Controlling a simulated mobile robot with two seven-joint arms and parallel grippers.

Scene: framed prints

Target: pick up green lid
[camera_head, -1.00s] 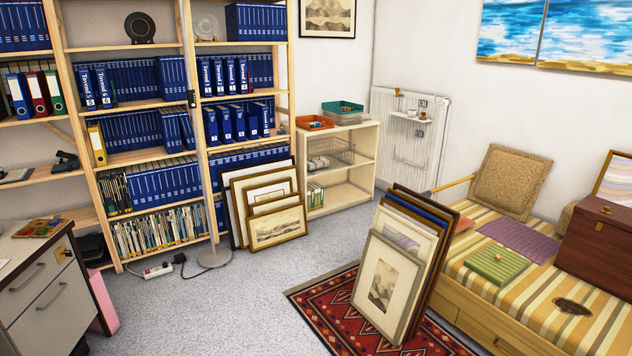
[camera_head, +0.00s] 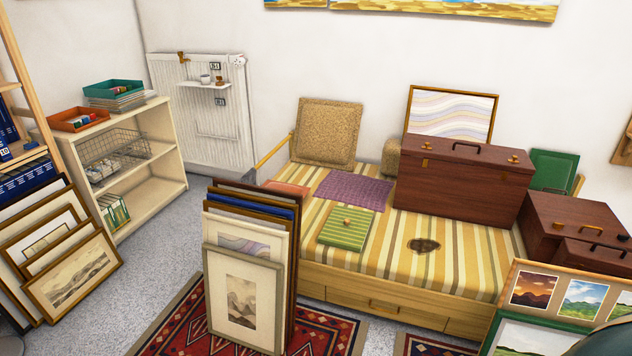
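The green lid (camera_head: 335,238) is a flat, striped green square with a small gold knob on top. It lies on the striped daybed (camera_head: 468,262), near its front edge, just in front of a purple woven cloth (camera_head: 350,189). Nothing covers the lid. Neither of my grippers shows in this view.
Framed prints (camera_head: 238,300) lean in a stack on the red rug (camera_head: 180,322), left of the daybed front. Brown cases (camera_head: 462,185) stand on the daybed to the right. More pictures (camera_head: 560,292) stand at lower right. Grey carpet is open between the shelf and prints.

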